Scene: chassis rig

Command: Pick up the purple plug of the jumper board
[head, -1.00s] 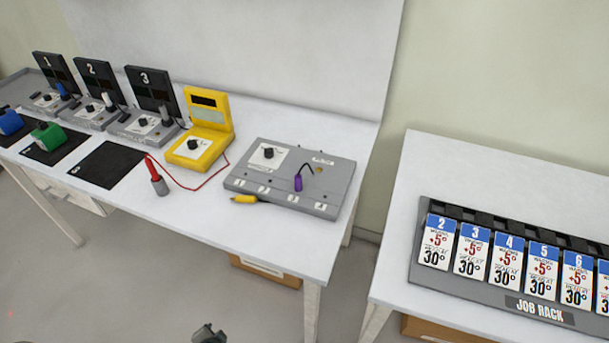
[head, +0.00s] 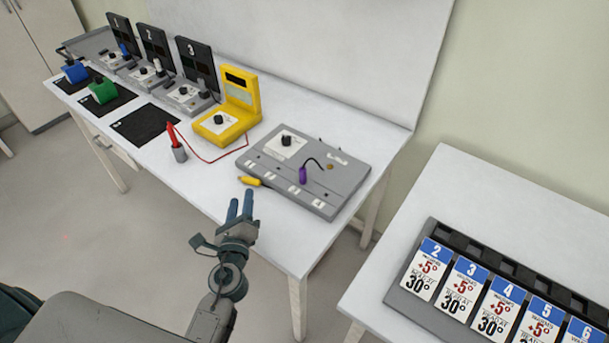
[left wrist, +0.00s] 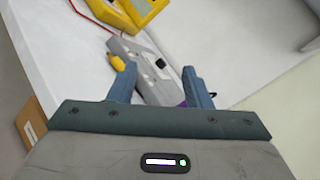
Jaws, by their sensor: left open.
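The purple plug (head: 303,174) stands upright on the grey jumper board (head: 343,183), with a black lead curving from its top to the board. In the left wrist view the jumper board (left wrist: 122,48) lies beyond my fingers, and only a sliver of purple shows by the right finger; most of the plug is hidden. My right gripper is not in view.
A yellow plug (head: 250,181) lies at the board's left front corner. A yellow meter (head: 228,112) with a red lead and a red probe (head: 176,143) stand to the left. A job rack (head: 470,290) is on the right table. The table front beside the board is clear.

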